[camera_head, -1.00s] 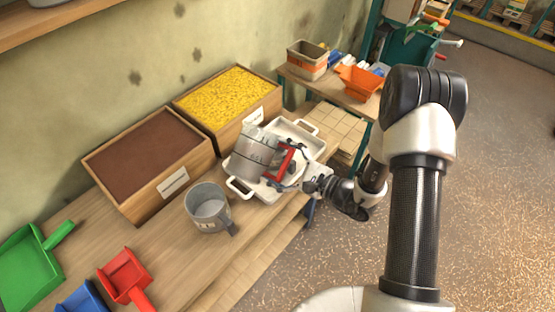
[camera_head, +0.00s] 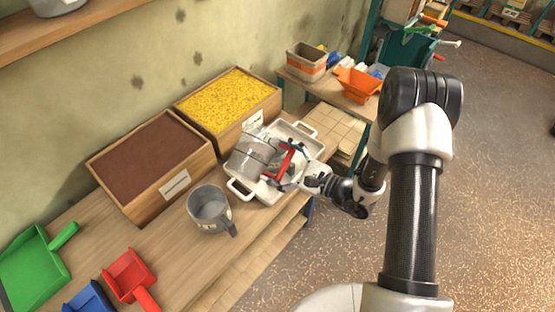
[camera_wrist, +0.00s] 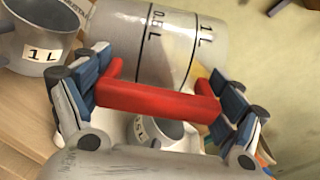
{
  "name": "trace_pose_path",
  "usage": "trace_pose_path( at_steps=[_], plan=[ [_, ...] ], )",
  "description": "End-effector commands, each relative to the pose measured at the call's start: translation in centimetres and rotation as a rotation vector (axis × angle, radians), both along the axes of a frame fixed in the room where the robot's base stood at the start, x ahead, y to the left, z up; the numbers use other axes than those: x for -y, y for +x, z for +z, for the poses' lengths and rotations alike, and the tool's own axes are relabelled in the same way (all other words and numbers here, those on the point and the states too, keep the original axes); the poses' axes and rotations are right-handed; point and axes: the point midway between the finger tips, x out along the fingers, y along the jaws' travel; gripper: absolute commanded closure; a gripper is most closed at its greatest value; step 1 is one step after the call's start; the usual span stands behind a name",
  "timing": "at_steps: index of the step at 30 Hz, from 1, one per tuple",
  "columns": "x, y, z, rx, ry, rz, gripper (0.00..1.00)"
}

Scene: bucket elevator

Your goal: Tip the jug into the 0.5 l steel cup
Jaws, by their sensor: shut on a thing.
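I cannot tell whether anything is pouring.
A steel cup (camera_head: 209,211) labelled 1 L (camera_wrist: 41,54) stands on the table left of the tray. Wooden boxes of brown powder (camera_head: 150,158) and yellow grain (camera_head: 228,100) stand behind. Green (camera_head: 35,265), red (camera_head: 128,275) and blue scoops lie at the front left.

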Motion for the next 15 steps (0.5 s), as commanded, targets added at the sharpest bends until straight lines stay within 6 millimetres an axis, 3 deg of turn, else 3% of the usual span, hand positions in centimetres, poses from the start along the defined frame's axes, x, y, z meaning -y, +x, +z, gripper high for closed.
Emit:
trace_pose_path(
  at_steps=[15],
  plan=[
    [0.11, 0.22, 0.92, -0.068, 0.040, 0.001, 0.37]
  ],
)
